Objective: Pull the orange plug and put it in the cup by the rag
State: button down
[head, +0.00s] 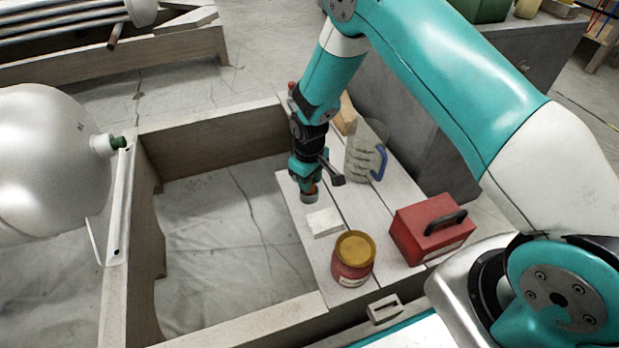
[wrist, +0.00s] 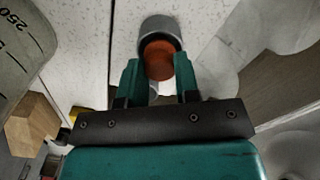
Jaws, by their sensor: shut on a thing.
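My gripper (head: 307,186) points down over the far left part of the plank top. In the wrist view its two green fingers (wrist: 158,70) are shut on the orange plug (wrist: 158,58). The plug is at the mouth of a small grey cup (wrist: 160,28); I cannot tell how far inside it sits. The cup also shows just below my fingers in the head view (head: 309,197), with a bit of orange above it. The white folded rag (head: 325,222) lies just in front of the cup.
A measuring jug (head: 362,155) with a blue handle stands right of my gripper, a wooden block (head: 346,115) behind it. A red tin (head: 352,262) with a yellow lid and a red box (head: 432,228) stand nearer. A white tank (head: 50,160) with a green-tipped outlet (head: 117,142) is at left.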

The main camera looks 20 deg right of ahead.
jog(key=shift+f, duration=0.4)
dwell(0.3)
jog(key=c, duration=0.8)
grip_release()
notch_tip(320, 180, up, 18)
jog(key=p, duration=0.6)
jog(key=shift+f, duration=0.2)
jog(key=s+a+r+y, duration=0.15)
jog(key=s+r, duration=0.35)
jog(key=r, duration=0.5)
jog(key=s+a+r+y, duration=0.1)
jog(key=s+r, duration=0.3)
jog(key=s, duration=0.4)
jog(key=s+a+r+n+y, duration=0.1)
jog(key=s+r, duration=0.4)
jog(key=s, duration=0.2)
jog(key=s+a+r+y, duration=0.1)
jog(key=s+r, duration=0.3)
jog(key=s, duration=0.4)
notch_tip(320, 180, up, 33)
jog(key=p, duration=3.2)
jog(key=shift+p, duration=0.35)
